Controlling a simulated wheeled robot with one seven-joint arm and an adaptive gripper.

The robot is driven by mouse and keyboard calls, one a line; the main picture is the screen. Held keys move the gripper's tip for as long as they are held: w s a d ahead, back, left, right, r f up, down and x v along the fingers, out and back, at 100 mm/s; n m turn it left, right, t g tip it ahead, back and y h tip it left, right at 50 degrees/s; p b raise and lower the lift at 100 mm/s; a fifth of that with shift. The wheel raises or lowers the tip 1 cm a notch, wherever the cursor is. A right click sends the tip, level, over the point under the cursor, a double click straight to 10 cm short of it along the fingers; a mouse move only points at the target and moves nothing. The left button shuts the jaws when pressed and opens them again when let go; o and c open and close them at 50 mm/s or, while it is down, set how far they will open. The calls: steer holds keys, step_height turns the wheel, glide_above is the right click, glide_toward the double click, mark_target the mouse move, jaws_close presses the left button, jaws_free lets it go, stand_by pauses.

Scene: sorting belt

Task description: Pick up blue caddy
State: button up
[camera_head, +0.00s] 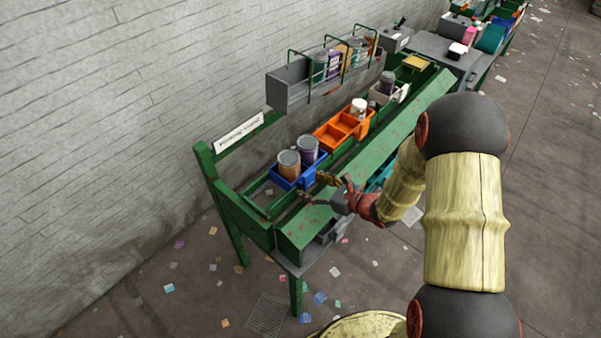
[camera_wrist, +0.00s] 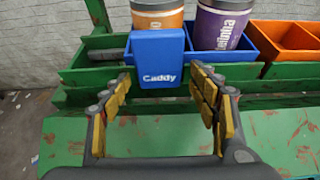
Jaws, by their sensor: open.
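The blue caddy (camera_head: 309,174) sits near the left end of the green sorting belt frame, with an orange can (camera_head: 289,165) and a purple can (camera_head: 307,150) standing in it. In the wrist view the front of the blue caddy (camera_wrist: 158,62), labelled "Caddy", lies straight ahead. My gripper (camera_head: 327,188) is on the front side of the caddy. In the wrist view my gripper (camera_wrist: 160,92) is open and empty, its yellow-padded fingers spread to either side of the caddy's front panel and short of it.
An orange divided caddy (camera_head: 343,131) with a white-lidded jar stands right of the blue one. A green ledge (camera_head: 299,232) runs along the front. A grey shelf (camera_head: 287,87) with several cans hangs behind. Litter lies on the floor.

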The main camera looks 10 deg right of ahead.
steer(key=shift+w+a, duration=0.15)
steer(key=shift+w, duration=0.05)
steer(key=shift+c, duration=1)
steer(key=c, duration=1.1)
steer(key=shift+c, duration=0.4)
